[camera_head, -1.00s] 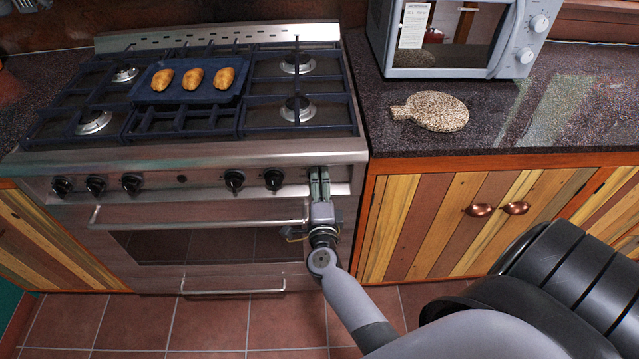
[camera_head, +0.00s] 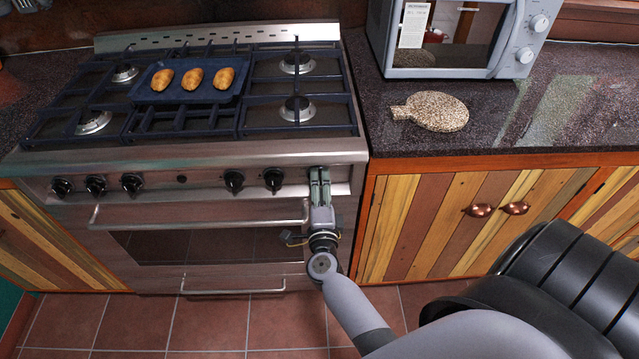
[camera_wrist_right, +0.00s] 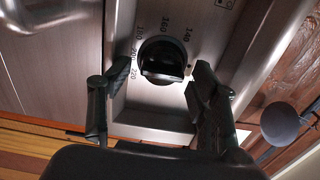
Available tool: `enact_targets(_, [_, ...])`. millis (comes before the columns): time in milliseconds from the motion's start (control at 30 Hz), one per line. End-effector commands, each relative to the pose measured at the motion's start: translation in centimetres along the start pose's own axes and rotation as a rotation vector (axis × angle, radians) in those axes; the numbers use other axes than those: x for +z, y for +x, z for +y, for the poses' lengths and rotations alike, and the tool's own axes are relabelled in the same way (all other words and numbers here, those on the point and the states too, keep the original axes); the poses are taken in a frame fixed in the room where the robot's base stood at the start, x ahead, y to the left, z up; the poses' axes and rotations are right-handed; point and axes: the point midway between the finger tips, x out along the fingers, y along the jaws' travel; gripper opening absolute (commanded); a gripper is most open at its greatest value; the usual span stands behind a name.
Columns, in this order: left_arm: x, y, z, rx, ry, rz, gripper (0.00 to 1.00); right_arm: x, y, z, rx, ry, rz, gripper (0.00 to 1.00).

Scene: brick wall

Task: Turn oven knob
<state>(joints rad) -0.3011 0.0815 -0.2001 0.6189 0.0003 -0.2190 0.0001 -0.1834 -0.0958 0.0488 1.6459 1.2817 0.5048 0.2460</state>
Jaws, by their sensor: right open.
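The oven (camera_head: 150,220) stands at the left with a row of black knobs on its steel front panel. My right gripper (camera_head: 320,175) is at the right end of that row and hides the knob there in the head view. In the right wrist view a round black oven knob (camera_wrist_right: 163,60) with temperature numbers around it lies between the two open fingers of my right gripper (camera_wrist_right: 160,75). I see a gap between each finger and the knob. My left gripper is in neither view.
The oven door handle (camera_head: 200,217) runs just left of my right gripper. A blue tray (camera_head: 222,95) with three bread rolls sits on the hob. A microwave (camera_head: 510,55) and a speckled board (camera_head: 437,111) are on the counter. Wooden cabinets (camera_head: 450,215) stand right of the oven.

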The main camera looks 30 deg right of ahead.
Motion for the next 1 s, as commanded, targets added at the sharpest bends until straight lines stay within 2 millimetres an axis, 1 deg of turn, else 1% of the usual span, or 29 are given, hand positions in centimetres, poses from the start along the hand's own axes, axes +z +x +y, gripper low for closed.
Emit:
enact_targets(33, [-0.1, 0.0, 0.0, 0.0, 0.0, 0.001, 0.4, 0.0, -0.8, 0.1, 0.002, 0.002, 0.0, 0.56])
enact_targets(200, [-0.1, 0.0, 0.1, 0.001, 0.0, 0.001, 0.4, 0.0, -3.5, 0.1, 0.003, 0.001, 0.0, 0.56])
enact_targets(400, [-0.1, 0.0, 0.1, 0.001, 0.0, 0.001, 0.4, 0.0, -6.0, 0.0, 0.0, 0.001, 0.0, 0.56])
enact_targets(600, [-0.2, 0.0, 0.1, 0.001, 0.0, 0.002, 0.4, 0.0, -6.9, -0.1, -0.002, 0.002, 0.001, 0.56])
enact_targets(1000, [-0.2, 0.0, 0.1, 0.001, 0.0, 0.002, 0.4, 0.0, -6.9, -0.1, -0.002, 0.002, 0.001, 0.56])
